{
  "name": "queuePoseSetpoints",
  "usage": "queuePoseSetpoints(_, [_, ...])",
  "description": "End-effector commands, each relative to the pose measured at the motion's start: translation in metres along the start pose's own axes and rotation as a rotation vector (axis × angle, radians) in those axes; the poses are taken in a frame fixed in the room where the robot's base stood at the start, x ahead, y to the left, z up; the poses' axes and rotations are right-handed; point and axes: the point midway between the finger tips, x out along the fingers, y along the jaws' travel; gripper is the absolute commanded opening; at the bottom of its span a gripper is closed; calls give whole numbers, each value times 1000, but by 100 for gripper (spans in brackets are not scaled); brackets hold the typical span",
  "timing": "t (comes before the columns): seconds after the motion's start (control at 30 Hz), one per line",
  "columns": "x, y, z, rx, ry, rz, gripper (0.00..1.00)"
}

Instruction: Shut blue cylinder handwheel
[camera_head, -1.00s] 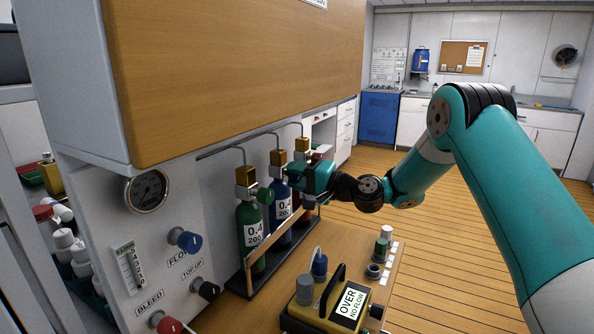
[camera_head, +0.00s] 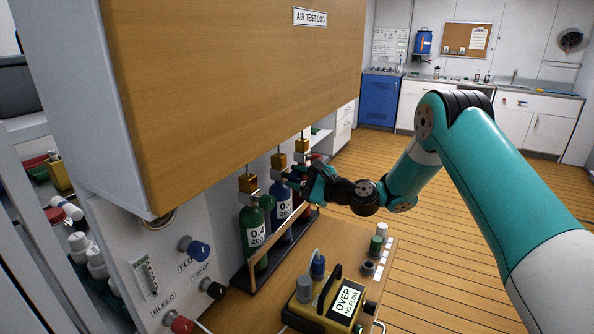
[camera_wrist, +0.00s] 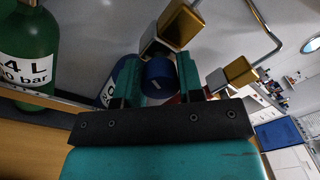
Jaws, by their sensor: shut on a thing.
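The blue cylinder (camera_head: 282,212) stands upright between the green cylinder (camera_head: 254,236) and a red cylinder (camera_head: 300,192) in a rack. A brass block (camera_head: 279,161) sits on top of its valve. My gripper (camera_head: 297,180) reaches in from the right at the blue cylinder's valve and hides the handwheel in the head view. In the wrist view, the blue handwheel (camera_wrist: 158,76) sits between the two teal fingers of my gripper (camera_wrist: 160,80), which is shut on it. The blue cylinder's body (camera_wrist: 122,75) is mostly hidden behind the left finger there.
A wooden cabinet (camera_head: 230,75) overhangs the cylinders. The green cylinder's handwheel (camera_head: 267,202) is close to the left. Open floor lies to the right.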

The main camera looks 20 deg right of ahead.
Motion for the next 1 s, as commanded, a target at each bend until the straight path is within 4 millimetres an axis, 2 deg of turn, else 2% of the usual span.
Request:
queuePoseSetpoints(0.03, [1,-7,3,38,2,-8,11])
queuePoseSetpoints(1.0, [0,-5,0,911,35,9,11])
